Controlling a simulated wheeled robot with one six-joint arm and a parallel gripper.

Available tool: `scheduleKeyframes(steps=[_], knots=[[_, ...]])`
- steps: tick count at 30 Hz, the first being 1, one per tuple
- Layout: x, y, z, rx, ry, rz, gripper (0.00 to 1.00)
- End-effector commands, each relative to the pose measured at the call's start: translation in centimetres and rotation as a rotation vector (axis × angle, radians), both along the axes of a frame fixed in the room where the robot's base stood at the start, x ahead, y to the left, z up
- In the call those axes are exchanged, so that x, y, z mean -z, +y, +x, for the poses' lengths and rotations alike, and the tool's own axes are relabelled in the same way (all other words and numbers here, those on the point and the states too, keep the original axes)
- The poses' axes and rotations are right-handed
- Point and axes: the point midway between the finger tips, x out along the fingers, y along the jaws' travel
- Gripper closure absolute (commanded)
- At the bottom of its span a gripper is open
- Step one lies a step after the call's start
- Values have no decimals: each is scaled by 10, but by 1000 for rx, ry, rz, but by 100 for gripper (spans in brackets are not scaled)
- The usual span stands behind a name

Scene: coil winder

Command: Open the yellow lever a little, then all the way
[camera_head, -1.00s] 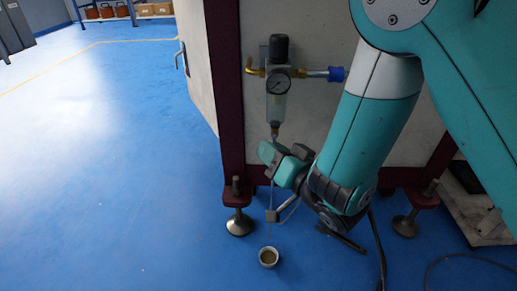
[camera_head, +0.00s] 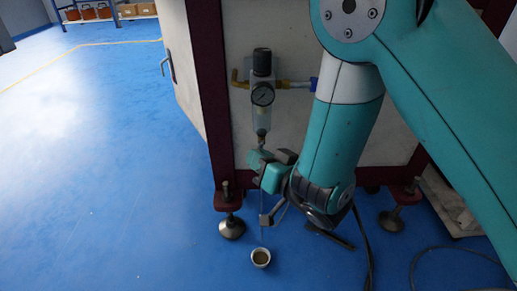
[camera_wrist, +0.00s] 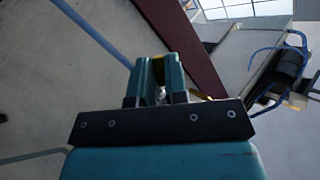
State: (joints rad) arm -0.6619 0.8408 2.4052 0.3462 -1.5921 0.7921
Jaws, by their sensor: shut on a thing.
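The gauge and filter unit (camera_head: 261,95) hangs on the machine's pale side panel, with a clear bowl at its lower end. My gripper (camera_head: 262,162) is just below that bowl. In the wrist view my gripper (camera_wrist: 160,78) is closed around a small yellow piece, which I take for the yellow lever (camera_wrist: 158,68). Only a sliver of it shows between the fingers. The fingers hide it in the head view, so its angle cannot be told. A thin pale line runs down from the gripper towards a small white cup (camera_head: 261,264) holding something brownish.
The machine's dark red frame post (camera_head: 205,100) stands left of the unit. Levelling feet (camera_head: 232,228) stand on the blue floor to either side of my wrist. A dark cable (camera_head: 367,250) lies on the floor at right. Open floor lies to the left.

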Motion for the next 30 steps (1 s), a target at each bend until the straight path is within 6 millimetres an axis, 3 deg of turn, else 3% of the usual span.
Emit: scheduleKeyframes(steps=[2,16,30], knots=[[-8,-1,-1,-2,6,-60,100],[-1,-11,-1,-1,16,-409,100],[1,-15,-2,-2,23,-556,100]])
